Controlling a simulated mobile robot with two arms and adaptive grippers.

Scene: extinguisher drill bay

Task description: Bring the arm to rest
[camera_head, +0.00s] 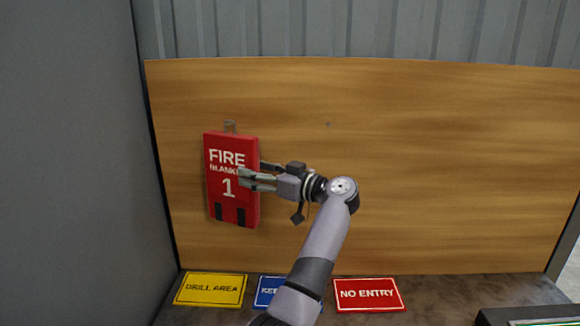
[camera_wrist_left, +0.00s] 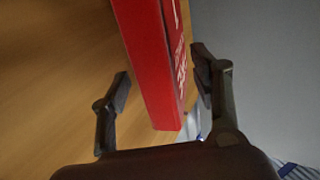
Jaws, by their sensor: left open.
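In the left wrist view the red case (camera_wrist_left: 150,65) runs between the two spread fingers of the gripper (camera_wrist_left: 161,72). The gripper is open; I cannot tell whether either finger touches the case. My right gripper is not in view.
The wooden board (camera_head: 450,150) is bare to the right, apart from a small dark spot. Below it on a dark surface lie a yellow "DRILL AREA" sign (camera_head: 211,290), a blue sign (camera_head: 268,287) partly behind my arm, and a red "NO ENTRY" sign (camera_head: 368,295). A grey wall (camera_head: 70,160) stands at left.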

